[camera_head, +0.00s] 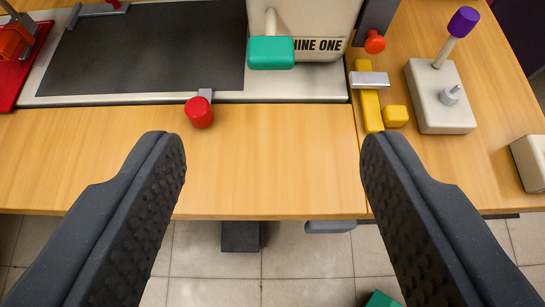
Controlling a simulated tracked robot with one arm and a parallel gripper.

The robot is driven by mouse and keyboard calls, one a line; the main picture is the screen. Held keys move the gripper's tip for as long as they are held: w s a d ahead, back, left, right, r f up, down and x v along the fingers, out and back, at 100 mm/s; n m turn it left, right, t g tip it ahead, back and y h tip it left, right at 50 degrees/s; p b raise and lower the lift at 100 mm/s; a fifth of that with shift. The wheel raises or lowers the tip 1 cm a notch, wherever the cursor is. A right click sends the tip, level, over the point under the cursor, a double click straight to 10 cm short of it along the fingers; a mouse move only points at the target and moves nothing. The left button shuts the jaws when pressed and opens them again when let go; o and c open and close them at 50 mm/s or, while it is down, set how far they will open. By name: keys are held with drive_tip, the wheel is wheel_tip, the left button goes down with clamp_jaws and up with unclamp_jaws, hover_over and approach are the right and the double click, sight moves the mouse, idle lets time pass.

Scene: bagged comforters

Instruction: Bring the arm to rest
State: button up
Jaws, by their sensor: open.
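My gripper (272,150) shows with its two dark, textured fingers spread wide apart at the left and right of the view. It is open, and nothing is between the fingers. The fingers appear over the front part of a wooden table (90,160). The rest of my arm is out of view.
A white machine (310,88) with a dark plate (150,50), green handle (271,52) and red knob (199,112) stands on the table. Right are a yellow bar (370,108), a yellow block (395,116) and a beige box with a purple-topped lever (440,100). Tiled floor (300,255) lies in front.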

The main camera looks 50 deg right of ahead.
drive_tip(key=w+a+r+n+t+y, duration=0.1)
drive_tip(key=w+a+r+t+y, duration=0.15)
drive_tip(key=r, duration=0.85)
drive_tip(key=w+a+r+n+t+y, duration=0.1)
drive_tip(key=w+a+r+t+y, duration=0.2)
drive_tip(key=r, duration=0.7)
drive_tip(key=w+a+r+n+t+y, duration=0.1)
drive_tip(key=w+a+r+t+y, duration=0.2)
drive_tip(key=r, duration=0.8)
drive_tip(key=s+a+r+n+y+b, duration=0.1)
drive_tip(key=s+a+r+n+y, duration=0.2)
drive_tip(key=r, duration=0.5)
drive_tip(key=s+a+r+n+b, duration=0.1)
drive_tip(key=s+a+r+n, duration=0.15)
drive_tip(key=s+r, duration=0.45)
drive_tip(key=s+d+r+n+h, duration=0.2)
drive_tip(key=s+d+r, duration=0.1)
drive_tip(key=s+r, duration=0.6)
drive_tip(key=s, duration=0.3)
drive_tip(key=shift+s+d, duration=0.25)
drive_tip(key=shift+d, duration=0.05)
